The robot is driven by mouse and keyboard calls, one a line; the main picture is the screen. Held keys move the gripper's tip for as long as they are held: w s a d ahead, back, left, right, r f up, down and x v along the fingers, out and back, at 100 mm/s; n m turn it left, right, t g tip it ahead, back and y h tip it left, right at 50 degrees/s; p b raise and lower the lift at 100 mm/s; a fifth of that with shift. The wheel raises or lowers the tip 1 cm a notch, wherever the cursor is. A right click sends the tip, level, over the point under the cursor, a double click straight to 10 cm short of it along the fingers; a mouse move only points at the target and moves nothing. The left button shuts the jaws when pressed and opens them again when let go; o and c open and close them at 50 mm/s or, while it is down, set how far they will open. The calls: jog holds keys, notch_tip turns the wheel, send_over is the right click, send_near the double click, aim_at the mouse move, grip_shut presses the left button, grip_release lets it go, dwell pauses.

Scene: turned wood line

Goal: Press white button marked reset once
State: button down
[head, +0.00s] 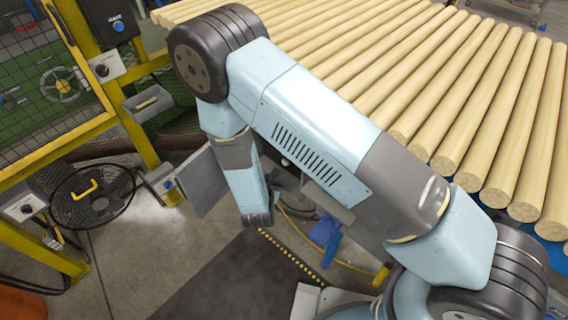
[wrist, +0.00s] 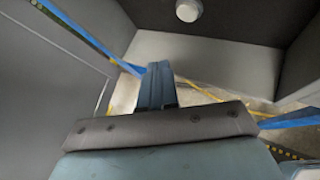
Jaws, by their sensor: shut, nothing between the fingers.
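A round white button-like knob (wrist: 188,10) shows at the top of the wrist view, on a dark surface. I cannot read any marking on it, so I cannot tell whether it is the reset button. My gripper (wrist: 157,68) is shut and empty, with its blue fingers together. In the wrist view its fingertips are below and left of the knob, apart from it. In the head view my arm bends down beside a grey panel, and I cannot make out the fingers there.
A roller line of pale wooden logs (head: 470,110) fills the upper right. A yellow-framed mesh fence (head: 50,80) with control boxes stands at left, near a black floor fan (head: 92,195). A dark mat (head: 235,280) lies on open floor. Blue and yellow hoses run below my arm.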

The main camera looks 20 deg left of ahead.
jog(key=shift+w+d, duration=0.35)
jog(key=shift+w, duration=0.35)
jog(key=shift+w+d, duration=0.4)
jog(key=shift+w, duration=0.25)
jog(key=shift+w+d, duration=0.35)
jog(key=shift+w, duration=0.35)
jog(key=shift+w, duration=0.1)
dwell(0.5)
jog(key=shift+w+d, duration=0.2)
jog(key=shift+w, duration=0.05)
jog(key=shift+w+d, duration=0.15)
jog(key=shift+w, duration=0.2)
dwell(0.8)
jog(key=shift+s, duration=0.15)
jog(key=shift+s+a, duration=0.35)
jog(key=shift+s, duration=0.2)
jog(key=shift+s, duration=0.1)
dwell(0.3)
jog(key=shift+s+a, duration=0.4)
jog(key=shift+s, duration=0.3)
jog(key=shift+s+a, duration=0.35)
jog(key=shift+s, duration=0.4)
jog(key=shift+s+a, duration=0.4)
jog(key=shift+s, duration=0.3)
